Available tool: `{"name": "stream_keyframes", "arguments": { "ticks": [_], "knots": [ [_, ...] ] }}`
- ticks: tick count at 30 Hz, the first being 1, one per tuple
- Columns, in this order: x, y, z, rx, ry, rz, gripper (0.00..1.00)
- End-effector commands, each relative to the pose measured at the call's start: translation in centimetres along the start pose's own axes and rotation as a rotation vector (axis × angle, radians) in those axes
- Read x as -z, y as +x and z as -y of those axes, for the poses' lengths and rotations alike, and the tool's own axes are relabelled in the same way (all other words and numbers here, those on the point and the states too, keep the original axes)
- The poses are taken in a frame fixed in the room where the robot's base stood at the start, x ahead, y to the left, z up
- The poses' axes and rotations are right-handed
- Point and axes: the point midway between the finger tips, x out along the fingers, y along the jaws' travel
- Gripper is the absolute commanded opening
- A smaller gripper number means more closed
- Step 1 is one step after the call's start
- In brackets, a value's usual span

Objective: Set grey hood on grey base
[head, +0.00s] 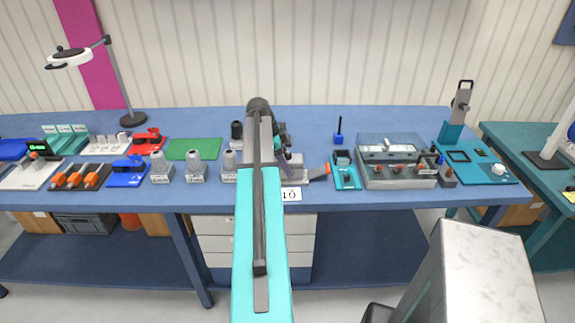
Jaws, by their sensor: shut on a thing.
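My arm (262,225) reaches straight out over the blue bench and hides much of what lies under it. My gripper (288,158) is at the far end of it, small and partly covered, low over the bench. It is shut on a grey piece (295,166), which looks like the grey hood, though its outline is mostly hidden. Just right of it is a low grey part with an orange lever (319,172), which may be the grey base. I cannot tell whether the two touch. A white label reading 10 (290,194) is on the bench's front edge.
Right of the gripper are a teal fixture (346,172) and a grey box with red knobs (397,174). A lamp (128,118) stands at back left.

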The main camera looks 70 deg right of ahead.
Motion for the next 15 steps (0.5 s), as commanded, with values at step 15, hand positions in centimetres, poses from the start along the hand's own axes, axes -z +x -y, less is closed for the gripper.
{"name": "stream_keyframes", "arguments": {
  "ticks": [15],
  "knots": [
    [-0.34,0.82,0.01,0.0,0.0,0.0,0.19]
  ]
}}
